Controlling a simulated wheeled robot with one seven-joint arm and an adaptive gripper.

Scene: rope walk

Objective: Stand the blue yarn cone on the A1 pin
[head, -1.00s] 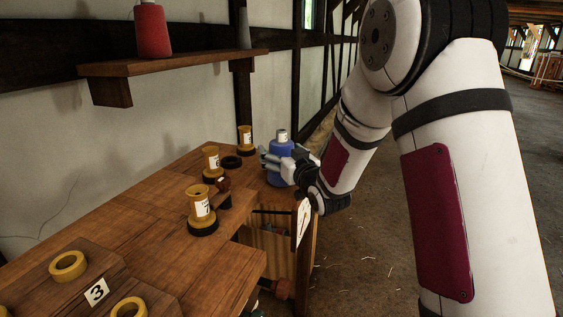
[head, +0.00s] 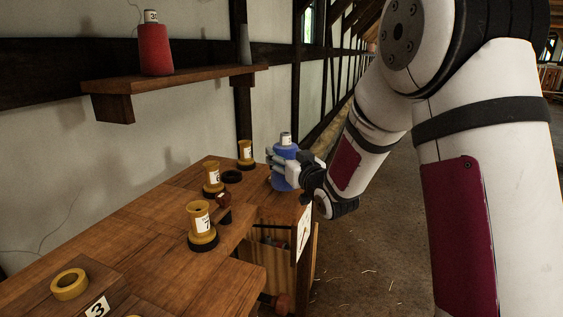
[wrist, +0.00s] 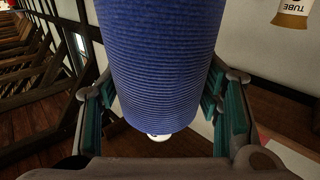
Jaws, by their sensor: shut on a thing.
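The blue yarn cone (head: 287,151) is upright at the far right end of the wooden bench, with a pale labelled tube top showing. My gripper (head: 280,163) is shut on its side. In the wrist view the ribbed blue cone (wrist: 158,65) fills the middle between my two fingers (wrist: 160,105), with a small white tube end below it. From the head view I cannot tell whether the cone's base touches the bench or hangs over it. I cannot make out a pin marked A1 in either view.
Yellow labelled tubes (head: 202,224) stand on the bench (head: 150,238), with a dark ring (head: 232,177) near the cone. A yellow ring (head: 70,284) lies by a "3" plate (head: 97,308). A wall shelf (head: 175,80) holds a red cone (head: 155,60) and a grey cone (head: 245,45).

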